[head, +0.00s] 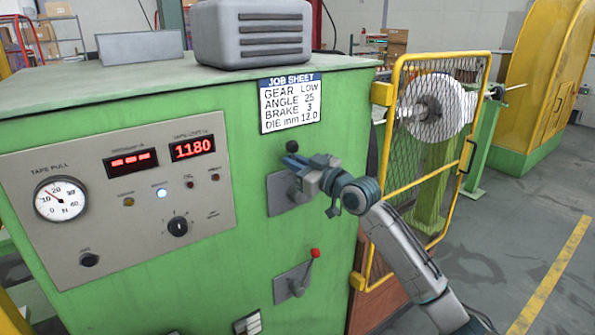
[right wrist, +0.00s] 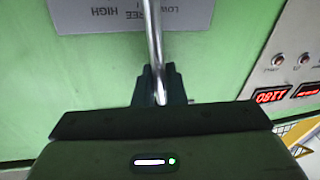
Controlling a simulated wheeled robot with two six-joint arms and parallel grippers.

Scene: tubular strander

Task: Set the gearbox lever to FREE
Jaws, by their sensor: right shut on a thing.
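The gearbox lever shows its black knob (head: 292,146) in the head view, above a grey plate (head: 280,194) on the green cabinet's front. My right gripper (head: 297,164) is at this lever, just below the knob, and hides most of its shaft. In the right wrist view the bright lever shaft (right wrist: 153,40) runs between the two dark fingers of my right gripper (right wrist: 157,84), which are shut on it. The plate (right wrist: 95,14) there carries the words LOW, FREE and HIGH, upside down. The shaft crosses near FREE; I cannot tell its exact setting. My left gripper is out of view.
A second lever with a red knob (head: 315,253) sits lower on the cabinet. A job sheet (head: 290,102) reads GEAR LOW. A control panel (head: 120,225) is at left. A yellow mesh guard (head: 398,75) stands right of the cabinet, close to my right arm.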

